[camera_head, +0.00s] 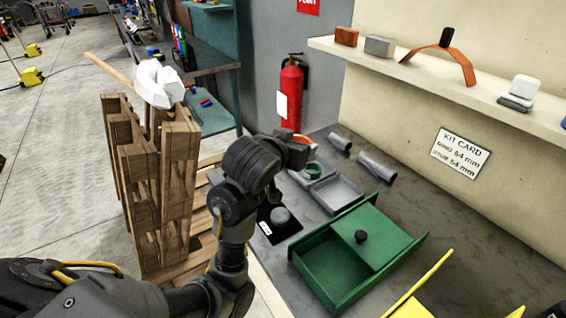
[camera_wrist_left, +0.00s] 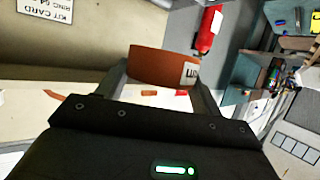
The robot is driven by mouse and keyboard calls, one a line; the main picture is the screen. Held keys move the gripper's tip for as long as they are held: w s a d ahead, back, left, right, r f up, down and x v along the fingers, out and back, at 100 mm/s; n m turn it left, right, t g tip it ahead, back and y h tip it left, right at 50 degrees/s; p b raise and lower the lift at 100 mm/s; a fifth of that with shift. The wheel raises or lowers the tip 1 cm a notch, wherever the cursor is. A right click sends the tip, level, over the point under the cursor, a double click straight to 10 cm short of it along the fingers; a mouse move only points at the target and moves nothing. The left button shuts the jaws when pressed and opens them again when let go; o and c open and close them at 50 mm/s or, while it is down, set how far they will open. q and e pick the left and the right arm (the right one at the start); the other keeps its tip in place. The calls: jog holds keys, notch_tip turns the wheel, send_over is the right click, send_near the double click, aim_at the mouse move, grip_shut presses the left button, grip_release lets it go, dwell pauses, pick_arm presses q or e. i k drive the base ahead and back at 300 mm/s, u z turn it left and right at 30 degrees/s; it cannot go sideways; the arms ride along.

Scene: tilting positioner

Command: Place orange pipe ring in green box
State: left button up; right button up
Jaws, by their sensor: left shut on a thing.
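The orange pipe ring (camera_wrist_left: 163,66), with a white label, is between the fingers of my left gripper (camera_wrist_left: 160,88) in the left wrist view. In the head view my left gripper (camera_head: 295,146) is shut on it, and only a bit of the orange ring (camera_head: 302,139) shows. It is held above the far part of the bench, beyond and left of the green box. The green box (camera_head: 318,292) stands on the bench, with an open compartment at the left and a green cover with a black knob over the right part. My right gripper is not in view.
Grey trays (camera_head: 336,194), one with a green ring (camera_head: 313,169), and grey pipe pieces (camera_head: 376,166) lie beyond the box. A black pad (camera_head: 276,232) with a grey disc is beside it. A shelf (camera_head: 470,95) runs above; yellow edges (camera_head: 418,287) show nearer.

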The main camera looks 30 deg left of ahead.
aim_at(334, 271)
jog(key=k, duration=1)
jog(key=u, duration=1.95)
jog(key=i, duration=0.8)
jog(key=z, duration=3.6)
